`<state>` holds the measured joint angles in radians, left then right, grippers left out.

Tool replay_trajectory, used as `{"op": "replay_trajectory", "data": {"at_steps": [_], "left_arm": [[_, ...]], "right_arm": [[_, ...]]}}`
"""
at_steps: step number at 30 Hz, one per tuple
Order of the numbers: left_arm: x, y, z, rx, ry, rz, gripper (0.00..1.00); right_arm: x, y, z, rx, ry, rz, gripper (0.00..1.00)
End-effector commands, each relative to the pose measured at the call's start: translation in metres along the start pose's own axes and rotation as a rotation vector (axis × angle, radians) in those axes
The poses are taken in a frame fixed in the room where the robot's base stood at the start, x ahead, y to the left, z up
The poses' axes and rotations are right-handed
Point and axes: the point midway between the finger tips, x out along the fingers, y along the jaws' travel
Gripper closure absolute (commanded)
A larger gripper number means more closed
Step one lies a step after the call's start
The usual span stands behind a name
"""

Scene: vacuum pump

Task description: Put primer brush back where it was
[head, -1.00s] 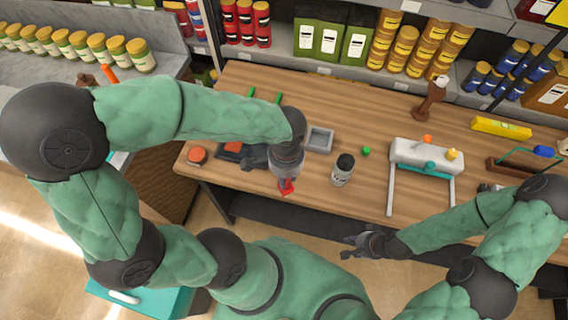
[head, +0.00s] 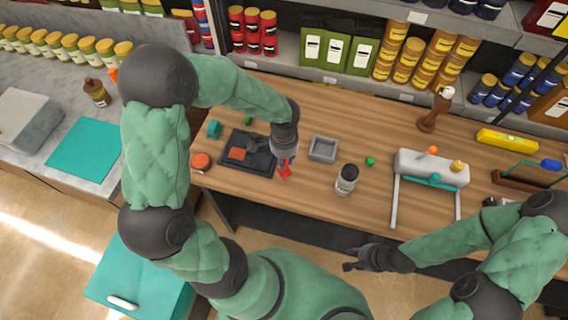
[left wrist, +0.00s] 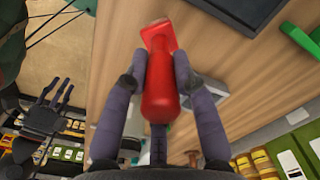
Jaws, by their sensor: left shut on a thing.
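My left gripper (head: 284,160) is shut on a red brush-like object (head: 285,172), which I take as the primer brush. It is above the bench near its front edge, just right of the black tray. In the left wrist view, the red handle (left wrist: 160,90) is between both fingers, with a wider flat red end pointing away. Bristles cannot be made out. My right gripper (head: 354,259) is open and empty, in front of the bench; it also shows in the left wrist view (left wrist: 45,115).
The black tray (head: 262,170) holds an orange-red piece and a dark tool. A grey open box (head: 322,149), a white jar with black lid (head: 346,180), a green ball (head: 370,161) and a white pump-like unit (head: 425,168) stand to the right. An orange-red puck (head: 201,160) is left.

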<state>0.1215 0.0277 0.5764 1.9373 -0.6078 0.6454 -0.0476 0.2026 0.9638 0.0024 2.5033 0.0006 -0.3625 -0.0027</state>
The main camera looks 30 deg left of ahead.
Motion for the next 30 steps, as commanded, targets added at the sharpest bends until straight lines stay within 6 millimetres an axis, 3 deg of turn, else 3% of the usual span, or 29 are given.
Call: {"op": "replay_trajectory", "data": {"at_steps": [6, 19, 20, 21, 22, 30], "left_arm": [[0.030, -0.001, -0.001, 0.001, -0.002, 0.001, 1.00], [0.037, -0.001, -0.001, 0.000, 0.000, 0.000, 1.00], [0.036, -0.001, -0.001, 0.000, 0.000, 0.000, 0.64], [0.036, -0.001, -0.001, 0.000, 0.000, 0.000, 0.53], [0.036, -0.001, -0.001, 0.000, 0.000, 0.000, 0.49], [0.035, -0.001, -0.001, 0.000, 0.000, 0.000, 0.49]], "right_arm": [[0.003, 0.001, 0.000, 0.000, 0.000, 0.000, 0.60], [0.007, 0.003, 0.000, 0.000, 0.000, 0.000, 0.60], [0.006, 0.002, 0.000, 0.000, 0.000, 0.000, 0.60], [0.006, 0.002, 0.000, 0.000, 0.000, 0.000, 0.60], [0.006, 0.002, 0.000, 0.000, 0.000, 0.000, 0.60], [0.006, 0.002, 0.000, 0.000, 0.000, 0.000, 0.60]]}}
